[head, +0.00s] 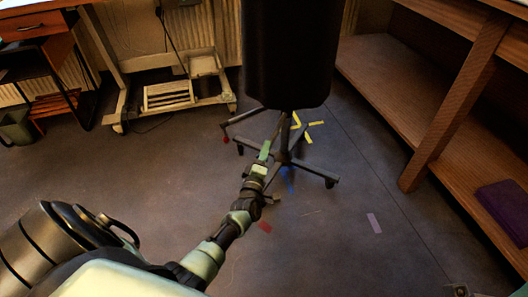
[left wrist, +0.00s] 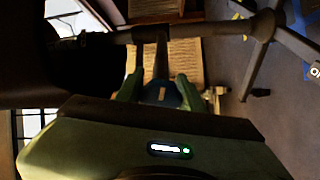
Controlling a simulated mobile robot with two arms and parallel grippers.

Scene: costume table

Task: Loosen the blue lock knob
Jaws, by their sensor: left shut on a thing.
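The blue lock knob (left wrist: 160,95) shows in the left wrist view between the two green fingers of my left gripper (left wrist: 158,90). The gripper is shut on it, and the fingers cover its sides. In the head view my left gripper (head: 265,151) reaches to the pole of the dark dress form (head: 290,50), just under the form's lower edge. I cannot make out the knob in the head view. My right gripper is not clearly in view.
The form's wheeled base (head: 285,158) spreads its legs over the floor below my gripper. A wooden shelf unit (head: 455,110) stands at the right, with a purple folded item (head: 505,208) on it. A white wheeled frame (head: 170,95) stands behind left. The floor in front is mostly clear.

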